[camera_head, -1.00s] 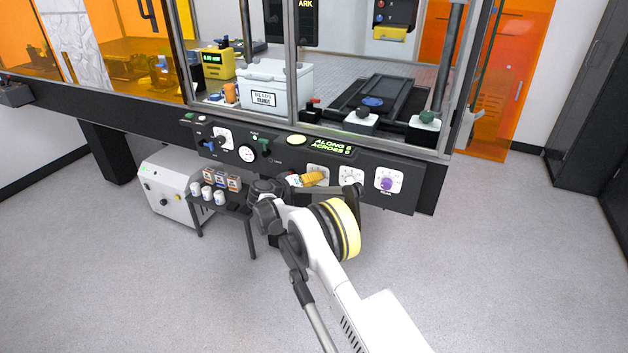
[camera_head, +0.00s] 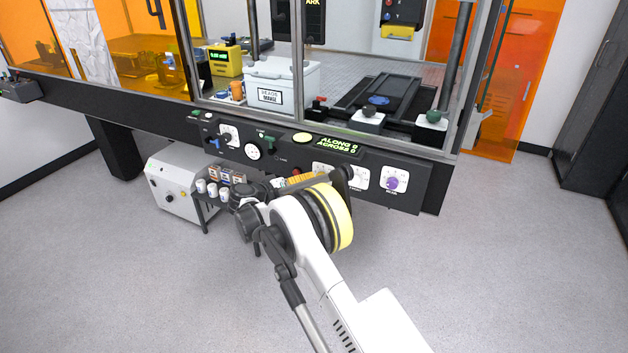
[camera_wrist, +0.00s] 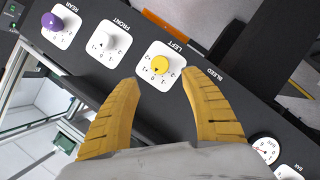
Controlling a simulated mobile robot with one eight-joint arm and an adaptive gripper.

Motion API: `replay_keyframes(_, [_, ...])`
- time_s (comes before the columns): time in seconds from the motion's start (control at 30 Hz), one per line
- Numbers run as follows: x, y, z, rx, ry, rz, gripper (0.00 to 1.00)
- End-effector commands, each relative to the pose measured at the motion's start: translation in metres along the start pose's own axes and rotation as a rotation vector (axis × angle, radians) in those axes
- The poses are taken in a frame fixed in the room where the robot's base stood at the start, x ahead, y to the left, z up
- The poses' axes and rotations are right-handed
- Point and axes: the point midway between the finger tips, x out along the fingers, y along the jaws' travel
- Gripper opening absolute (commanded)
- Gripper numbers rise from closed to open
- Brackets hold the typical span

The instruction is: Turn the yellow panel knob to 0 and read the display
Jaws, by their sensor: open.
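The yellow knob (camera_wrist: 160,65) sits on a white dial plate labelled LEFT in the wrist view. Its small dark pointer mark shows, but I cannot tell which number it points at. My gripper (camera_wrist: 161,78) is open, with one yellow finger on each side below the knob in the picture; no contact is visible. In the head view my gripper (camera_head: 299,181) is partly hidden by my arm, and the yellow knob is hidden there. The display (camera_head: 338,144) on the panel shows ALONG and ACROSS lines; both values look like 0, but are small and blurred.
Beside the yellow knob are a white knob (camera_wrist: 109,43) marked FRONT and a purple knob (camera_wrist: 52,22) marked REAR. A round gauge (camera_wrist: 265,150) is on the other side. A small stand with white cups (camera_head: 212,188) is left of my arm.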

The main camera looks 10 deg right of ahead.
Motion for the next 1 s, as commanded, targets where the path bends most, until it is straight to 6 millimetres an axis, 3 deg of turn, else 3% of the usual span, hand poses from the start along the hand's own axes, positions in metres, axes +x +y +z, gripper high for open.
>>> replay_keyframes(0.2, [-0.028,0.000,0.000,0.001,-0.001,0.000,0.53])
replay_keyframes(0.67, [-0.032,0.008,-0.003,-0.002,-0.010,-0.009,0.53])
replay_keyframes(0.77, [-0.033,0.031,-0.011,-0.009,-0.037,-0.045,0.53])
replay_keyframes(1.0, [-0.050,0.133,-0.017,-0.029,-0.145,-0.218,0.53])
